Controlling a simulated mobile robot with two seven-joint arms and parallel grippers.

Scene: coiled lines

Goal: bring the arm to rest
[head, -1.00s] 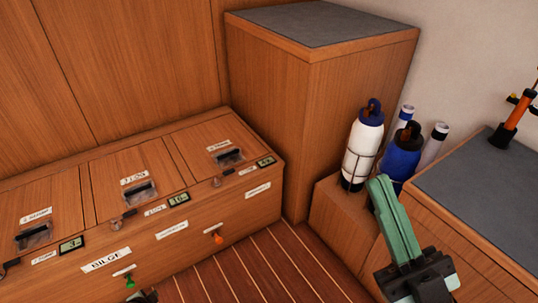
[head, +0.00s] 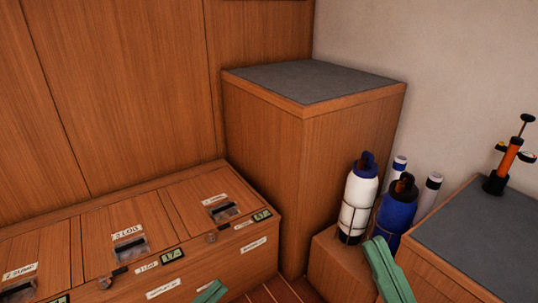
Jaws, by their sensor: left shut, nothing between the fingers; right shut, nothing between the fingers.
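My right gripper (head: 378,244) is at the bottom of the head view, right of centre, with green fingers closed together and nothing between them. It appears in front of the low wooden ledge, below the bottles in the picture. My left gripper (head: 212,292) shows only as a green fingertip part at the bottom edge, in front of the wooden bench. It is shut and empty. The rest of both arms is out of the picture.
A wooden bench with labelled lids (head: 130,244) runs along the left. A tall grey-topped cabinet (head: 315,82) stands in the corner. A white bottle (head: 358,200) and a blue bottle (head: 396,208) stand on the ledge. An orange pump (head: 508,157) stands on the right counter (head: 470,230).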

